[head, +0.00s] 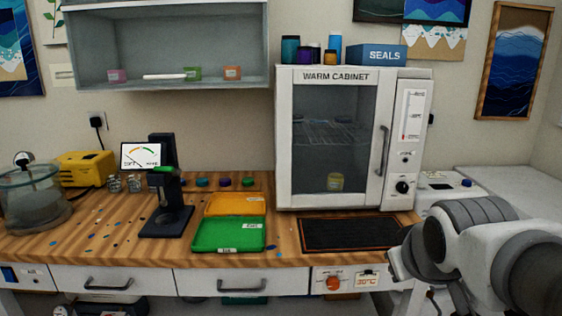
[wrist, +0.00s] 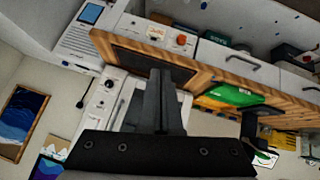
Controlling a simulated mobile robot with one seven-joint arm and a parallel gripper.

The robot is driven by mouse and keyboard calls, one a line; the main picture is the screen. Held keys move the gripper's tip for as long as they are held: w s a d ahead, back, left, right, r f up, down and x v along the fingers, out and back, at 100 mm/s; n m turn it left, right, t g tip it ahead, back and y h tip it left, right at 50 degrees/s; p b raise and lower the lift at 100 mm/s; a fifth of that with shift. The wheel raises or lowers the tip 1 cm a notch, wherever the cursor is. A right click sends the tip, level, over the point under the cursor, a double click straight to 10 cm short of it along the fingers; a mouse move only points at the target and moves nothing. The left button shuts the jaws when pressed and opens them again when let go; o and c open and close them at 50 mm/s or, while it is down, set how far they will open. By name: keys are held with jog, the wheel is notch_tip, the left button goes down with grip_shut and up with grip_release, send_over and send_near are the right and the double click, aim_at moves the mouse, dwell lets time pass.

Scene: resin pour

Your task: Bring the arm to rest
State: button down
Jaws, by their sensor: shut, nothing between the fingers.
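My gripper (wrist: 160,74) is in the wrist view, its two dark fingers together with nothing between them. The wrist view is tilted, with the bench and the white cabinet behind the fingers. In the head view my arm fills the lower right, in front of the bench's right end. The fingers cannot be made out there. The gripper appears apart from everything on the bench.
A black mat (head: 350,234), a green tray (head: 228,236), an orange tray (head: 235,204), a gauge stand (head: 166,222) and a glass chamber (head: 32,205) are on the bench.

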jog(key=s+a+f+m+g+y, duration=0.1)
jog(key=s+a+f+m+g, duration=0.25)
jog(key=s, duration=0.75)
notch_tip(320, 180, up, 14)
jog(key=a+n+p, duration=0.1)
jog(key=p, duration=1.2)
jog(key=shift+w+a+f+t+p, duration=0.15)
jog(key=shift+w+f+t+p, duration=0.05)
jog(key=shift+w+t+p, duration=0.25)
jog(key=shift+n, duration=0.25)
